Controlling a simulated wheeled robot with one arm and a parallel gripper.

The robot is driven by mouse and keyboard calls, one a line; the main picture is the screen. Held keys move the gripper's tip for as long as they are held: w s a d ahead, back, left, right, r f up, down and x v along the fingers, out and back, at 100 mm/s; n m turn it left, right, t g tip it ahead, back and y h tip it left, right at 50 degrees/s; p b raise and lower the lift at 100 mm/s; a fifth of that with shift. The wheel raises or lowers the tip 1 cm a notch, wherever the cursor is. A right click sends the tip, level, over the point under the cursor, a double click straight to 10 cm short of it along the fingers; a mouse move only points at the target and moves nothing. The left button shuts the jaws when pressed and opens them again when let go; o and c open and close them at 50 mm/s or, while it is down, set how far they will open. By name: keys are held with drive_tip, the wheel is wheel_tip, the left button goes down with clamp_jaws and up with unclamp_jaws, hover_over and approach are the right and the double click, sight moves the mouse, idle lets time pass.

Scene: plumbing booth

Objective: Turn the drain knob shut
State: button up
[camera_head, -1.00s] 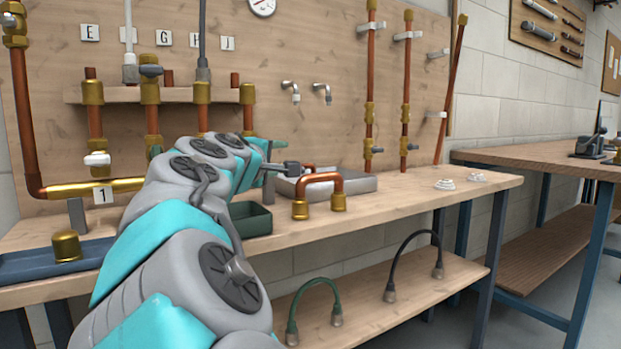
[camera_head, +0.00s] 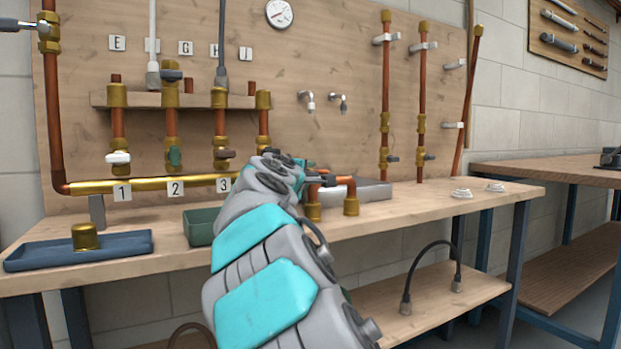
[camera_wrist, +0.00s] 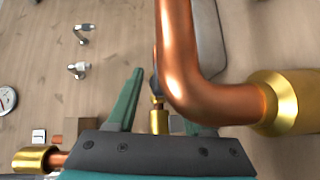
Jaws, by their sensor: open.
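My gripper (camera_wrist: 160,98) is open in the wrist view, with one green finger clear at left and the other mostly behind a copper pipe. Between the fingers, a small dark knob (camera_wrist: 154,86) sits by a brass fitting (camera_wrist: 159,121); I cannot tell whether it is the drain knob or whether a finger touches it. In the head view my arm hides most of the gripper, which is near the bent copper pipe (camera_head: 335,181). The brass manifold (camera_head: 147,184) carries valves with a white handle (camera_head: 118,157), a green handle (camera_head: 174,157) and a reddish handle (camera_head: 226,154).
The bent copper pipe (camera_wrist: 180,75) with its brass end (camera_wrist: 277,103) is very close to the wrist camera. A blue tray (camera_head: 40,257) holds a brass cap (camera_head: 85,237). A green bin (camera_head: 200,226) stands beside my arm.

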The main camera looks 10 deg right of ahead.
drive_tip(key=shift+x, duration=0.8)
clamp_jaws()
